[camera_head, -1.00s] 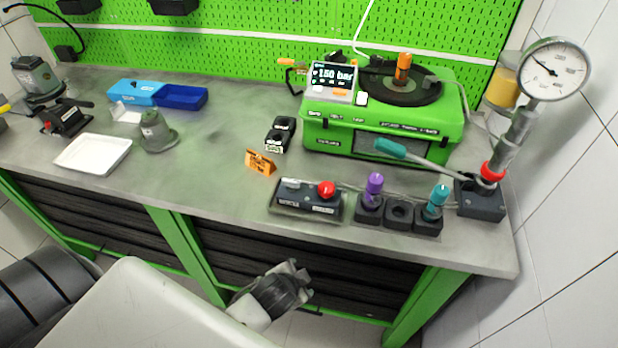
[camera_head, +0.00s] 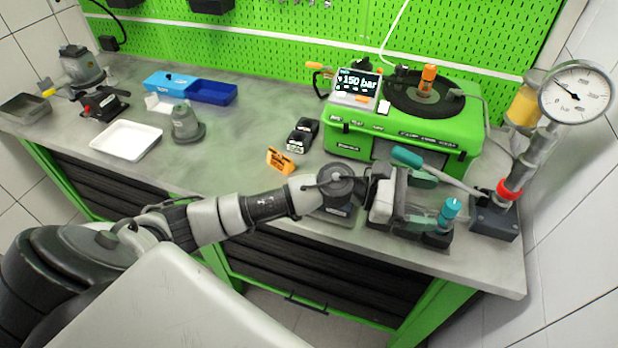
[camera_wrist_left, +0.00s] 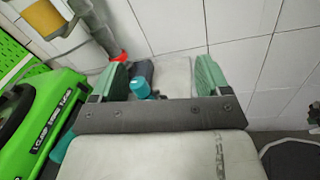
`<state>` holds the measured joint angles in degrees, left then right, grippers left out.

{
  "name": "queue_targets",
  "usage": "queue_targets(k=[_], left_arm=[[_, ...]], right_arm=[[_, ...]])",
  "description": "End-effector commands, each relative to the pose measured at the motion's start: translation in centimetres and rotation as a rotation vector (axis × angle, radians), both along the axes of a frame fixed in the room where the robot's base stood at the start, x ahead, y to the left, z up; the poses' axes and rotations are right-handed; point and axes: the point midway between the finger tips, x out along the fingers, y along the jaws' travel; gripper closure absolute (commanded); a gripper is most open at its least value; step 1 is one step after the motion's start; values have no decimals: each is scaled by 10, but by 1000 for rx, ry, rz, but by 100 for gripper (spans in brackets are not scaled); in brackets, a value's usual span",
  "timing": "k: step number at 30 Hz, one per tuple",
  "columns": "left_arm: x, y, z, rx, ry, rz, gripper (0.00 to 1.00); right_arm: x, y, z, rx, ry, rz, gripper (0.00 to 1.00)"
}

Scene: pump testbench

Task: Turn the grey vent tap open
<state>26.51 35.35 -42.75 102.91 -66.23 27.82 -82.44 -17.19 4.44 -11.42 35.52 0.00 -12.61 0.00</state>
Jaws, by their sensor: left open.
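My left gripper (camera_head: 432,201) is open and empty, above the front right of the bench. Its two green-padded fingers are spread in the left wrist view (camera_wrist_left: 160,72). The dark hand-pump base (camera_head: 494,219) stands just beyond and to the right, with a red ring (camera_head: 510,190), a pressure gauge (camera_head: 577,94) and a teal-gripped lever (camera_head: 407,157). A teal-topped plug (camera_head: 450,211) stands by the fingers and shows between them in the left wrist view (camera_wrist_left: 141,89). I cannot make out the grey vent tap for certain. My right gripper is not in view.
A green test unit (camera_head: 405,137) with a 150 bar display stands behind the gripper. An orange sign (camera_head: 280,160), white tray (camera_head: 126,140) and blue bin (camera_head: 208,92) lie left. A tiled wall (camera_head: 565,215) bounds the right.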

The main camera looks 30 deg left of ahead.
Motion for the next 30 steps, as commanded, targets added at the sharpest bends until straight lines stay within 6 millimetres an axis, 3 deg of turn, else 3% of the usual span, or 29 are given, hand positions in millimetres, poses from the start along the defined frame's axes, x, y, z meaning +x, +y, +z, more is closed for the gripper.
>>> queue_targets(k=[1, 4, 6, 9, 12, 15, 18, 22, 30], left_arm=[[3, 10, -7, 204, -155, -105, 23], [6, 45, -31, 599, -413, -343, 23], [13, 86, -43, 860, -539, -515, 23], [23, 153, -48, 1172, -627, -755, 23], [28, 211, -41, 1382, -633, -949, 23], [29, 249, -31, 1499, -606, -1078, 23], [28, 267, -27, 1547, -583, -1141, 23], [28, 270, -35, 1553, -579, -1158, 23], [27, 269, -83, 1549, -578, -1156, 23]], right_arm=[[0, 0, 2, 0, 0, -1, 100], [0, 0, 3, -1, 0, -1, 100], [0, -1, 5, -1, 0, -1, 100], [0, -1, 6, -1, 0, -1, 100], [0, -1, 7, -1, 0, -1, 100], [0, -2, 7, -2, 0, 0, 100], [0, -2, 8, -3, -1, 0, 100], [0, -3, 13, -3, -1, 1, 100], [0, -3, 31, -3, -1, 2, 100]])
